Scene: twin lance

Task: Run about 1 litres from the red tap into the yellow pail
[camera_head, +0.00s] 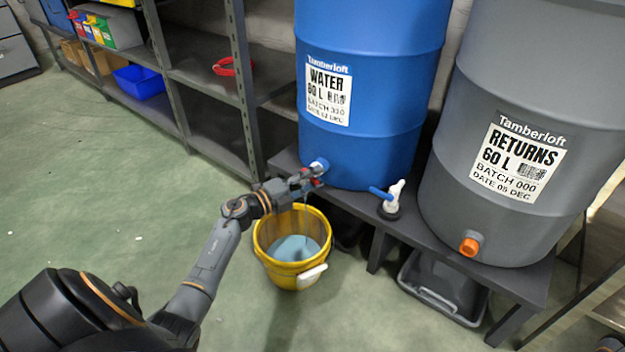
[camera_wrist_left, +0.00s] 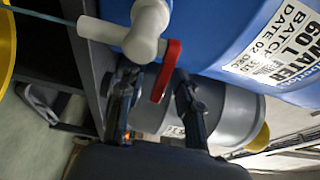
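The red tap (camera_head: 316,182) sits low on the blue water drum (camera_head: 372,95). In the left wrist view its white body (camera_wrist_left: 146,30) and red lever (camera_wrist_left: 166,70) show close up. A thin stream runs from its spout. The yellow pail (camera_head: 262,240) stands on the floor below the tap, with pale blue liquid in it. My left gripper (camera_head: 308,180) is at the tap. In the left wrist view its two fingers (camera_wrist_left: 157,80) are apart, with the red lever between them and gaps visible on both sides. My right gripper is not in view.
A white tap with a blue lever (camera_head: 392,198) is at the bench edge (camera_head: 405,228), right of the red tap. A grey returns drum (camera_head: 540,80) with an orange outlet stands further right. A black tray (camera_head: 440,285) is below. Shelves (camera_head: 200,60) stand behind; the left floor is clear.

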